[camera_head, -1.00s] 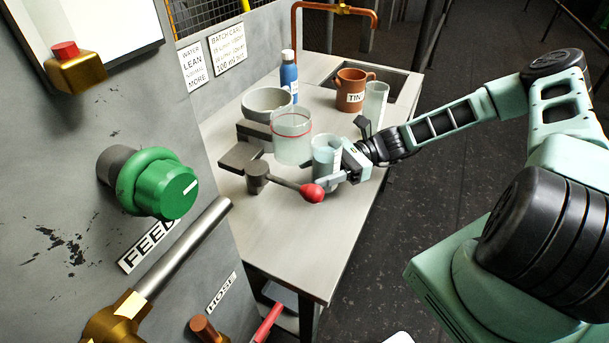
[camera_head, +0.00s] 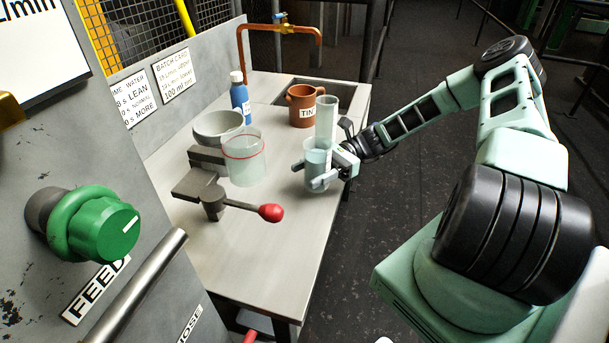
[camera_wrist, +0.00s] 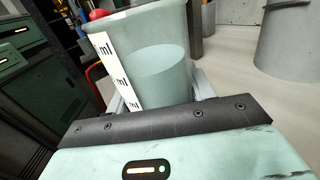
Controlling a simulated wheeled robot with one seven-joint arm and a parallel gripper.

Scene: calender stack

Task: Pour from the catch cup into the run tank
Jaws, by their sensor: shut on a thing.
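My gripper (camera_head: 322,177) is shut on a clear cup (camera_head: 316,157) with pale liquid, which I take to be the catch cup. It looks upright, near the table's right edge; its height above the table is unclear. In the wrist view the cup (camera_wrist: 162,75) shows a white ml scale and a liquid surface well below its rim. A clear vessel with a red ring (camera_head: 243,160), probably the run tank, stands apart to the cup's left. Its liquid level is hard to tell.
A tall clear cylinder (camera_head: 327,112) stands just behind the cup, with the brown TIN mug (camera_head: 301,106) beyond. A grey bowl (camera_head: 217,124) and blue bottle (camera_head: 240,98) are behind the vessel. A red-knobbed lever (camera_head: 270,212) sticks out in front. The near tabletop is clear.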

